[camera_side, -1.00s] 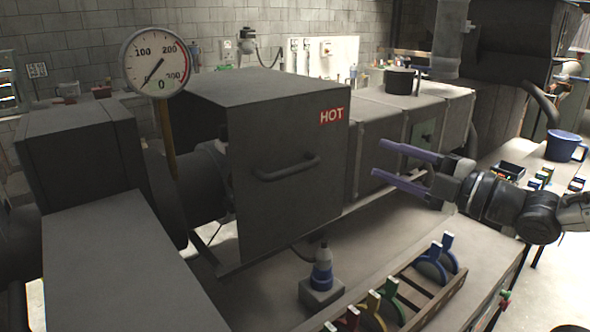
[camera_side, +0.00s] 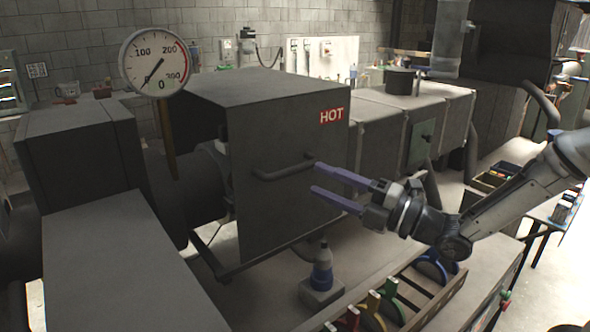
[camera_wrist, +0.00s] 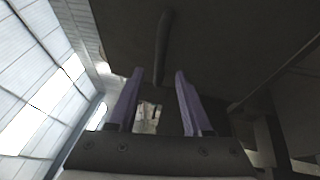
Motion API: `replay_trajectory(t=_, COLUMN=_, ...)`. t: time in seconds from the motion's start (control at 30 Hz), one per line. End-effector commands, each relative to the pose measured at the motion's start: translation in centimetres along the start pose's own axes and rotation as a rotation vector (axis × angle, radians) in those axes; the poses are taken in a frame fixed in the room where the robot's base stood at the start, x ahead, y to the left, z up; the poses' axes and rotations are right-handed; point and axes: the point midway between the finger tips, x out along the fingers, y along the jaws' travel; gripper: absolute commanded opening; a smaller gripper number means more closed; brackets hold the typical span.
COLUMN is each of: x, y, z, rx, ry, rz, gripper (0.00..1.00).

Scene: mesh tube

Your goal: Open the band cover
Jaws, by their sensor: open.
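The band cover (camera_side: 285,210) is a dark grey box with a red HOT label (camera_side: 332,115) on its front face. A dark bar handle (camera_side: 284,170) runs across that face, and its right end is close to my fingertips. My gripper (camera_side: 318,180) has two long purple fingers, open and empty, pointing left towards the handle. In the wrist view the handle (camera_wrist: 163,45) stands upright in the picture, beyond the gap between my fingers (camera_wrist: 158,78). The handle appears to be outside the fingers, though exact depth is hard to tell.
A small blue-and-grey bottle (camera_side: 322,270) stands below the cover. A rack with coloured clamp-like pieces (camera_side: 400,290) is on the bench below my gripper.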

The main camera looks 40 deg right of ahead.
Motion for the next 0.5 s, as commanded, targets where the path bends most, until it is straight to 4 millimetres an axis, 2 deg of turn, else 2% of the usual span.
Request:
replay_trajectory(t=0.03, x=1.1, y=-0.1, z=-0.1, rx=0.001, ry=0.004, rz=0.000, gripper=0.50)
replay_trajectory(t=0.2, x=4.0, y=0.0, z=-0.1, rx=0.000, ry=0.003, rz=0.000, gripper=0.50)
replay_trajectory(t=0.33, x=5.6, y=0.0, z=0.0, rx=-0.001, ry=0.000, rz=0.000, gripper=0.50)
replay_trajectory(t=0.5, x=6.5, y=0.0, z=-0.1, rx=-0.001, ry=0.001, rz=0.001, gripper=0.50)
